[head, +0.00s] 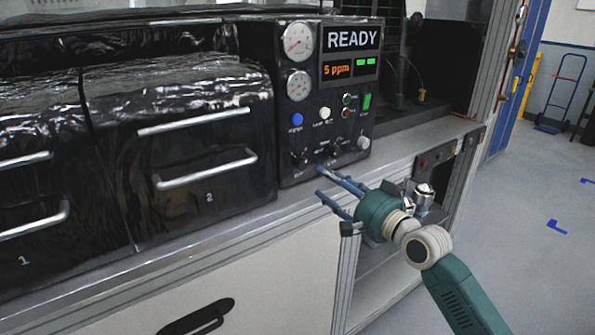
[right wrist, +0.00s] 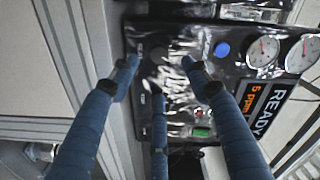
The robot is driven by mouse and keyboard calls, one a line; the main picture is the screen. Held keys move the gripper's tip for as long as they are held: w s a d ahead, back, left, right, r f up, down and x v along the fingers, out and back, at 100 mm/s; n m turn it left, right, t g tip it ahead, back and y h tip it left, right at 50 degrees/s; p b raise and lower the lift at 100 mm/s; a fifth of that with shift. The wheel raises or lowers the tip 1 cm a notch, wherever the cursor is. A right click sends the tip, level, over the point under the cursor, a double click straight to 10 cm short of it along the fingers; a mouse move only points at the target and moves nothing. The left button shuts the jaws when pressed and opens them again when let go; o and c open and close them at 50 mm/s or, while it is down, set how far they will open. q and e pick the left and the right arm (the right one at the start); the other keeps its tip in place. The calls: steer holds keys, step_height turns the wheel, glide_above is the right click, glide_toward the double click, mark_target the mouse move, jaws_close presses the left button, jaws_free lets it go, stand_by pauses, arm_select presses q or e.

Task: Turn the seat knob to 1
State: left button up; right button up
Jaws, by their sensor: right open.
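A black control panel (head: 325,110) stands on the counter, with small dark knobs along its lower part. One dark knob (head: 300,158) is at the lower left and another (head: 336,148) is nearer the middle. Their labels are too small to read, so I cannot tell which is the seat knob or where it points. My right gripper (head: 330,185) is open and empty, just in front of the panel's lower edge. In the right wrist view its blue fingers (right wrist: 160,78) spread before the lower panel and partly hide the knobs; contact is unclear. My left gripper is out of view.
The panel also carries a blue button (head: 297,119), two gauges (head: 298,41), and a display (head: 351,39) reading READY and 5 ppm. Black drawers marked 1 and 2 (head: 195,150) with metal handles stand left of it. The counter edge (head: 240,225) runs below.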

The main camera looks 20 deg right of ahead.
mark_target(304, 166)
steer(key=p+x, duration=0.1)
steer(key=x, duration=0.9)
steer(key=shift+w+f, duration=0.1)
steer(key=shift+f, duration=0.05)
steer(key=c, duration=1.1)
steer(key=shift+c, duration=0.2)
